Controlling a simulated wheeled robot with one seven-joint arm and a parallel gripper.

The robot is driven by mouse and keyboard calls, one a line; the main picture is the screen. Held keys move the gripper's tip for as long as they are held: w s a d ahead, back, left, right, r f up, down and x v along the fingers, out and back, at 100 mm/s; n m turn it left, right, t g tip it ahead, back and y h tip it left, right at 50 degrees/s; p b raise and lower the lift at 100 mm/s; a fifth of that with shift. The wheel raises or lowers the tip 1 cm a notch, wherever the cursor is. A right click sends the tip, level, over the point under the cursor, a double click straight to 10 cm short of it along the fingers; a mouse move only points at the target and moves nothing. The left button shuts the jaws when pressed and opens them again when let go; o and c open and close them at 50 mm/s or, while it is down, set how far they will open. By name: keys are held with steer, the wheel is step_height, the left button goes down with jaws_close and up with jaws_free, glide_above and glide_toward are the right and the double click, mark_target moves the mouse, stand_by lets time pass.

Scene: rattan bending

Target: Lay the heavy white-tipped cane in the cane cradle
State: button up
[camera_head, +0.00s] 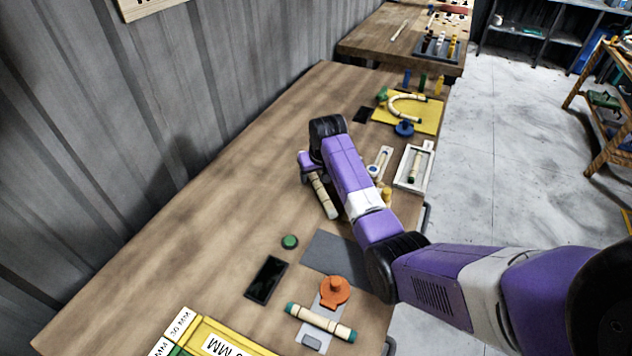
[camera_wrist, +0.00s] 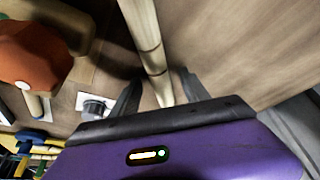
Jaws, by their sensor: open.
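A pale jointed cane (camera_head: 322,196) lies on the bench beside my gripper (camera_head: 309,166). I cannot make out its tip colour; its far end is hidden by my gripper. In the wrist view the cane (camera_wrist: 145,35) runs down between the two dark fingers of my gripper (camera_wrist: 162,88). The fingers stand open on either side of it, and I cannot tell whether they touch it. A pale rectangular tray (camera_head: 401,181) with a short cane piece in it sits at the bench's right edge. I cannot tell for certain which fixture is the cane cradle.
A green-tipped cane (camera_head: 320,322) lies near an orange knob (camera_head: 335,290) in front. A black slab (camera_head: 266,279) and green disc (camera_head: 290,242) lie nearby. A yellow board (camera_head: 425,112) with a bent cane stands farther back. The bench's left side is clear.

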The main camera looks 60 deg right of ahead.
jaws_close()
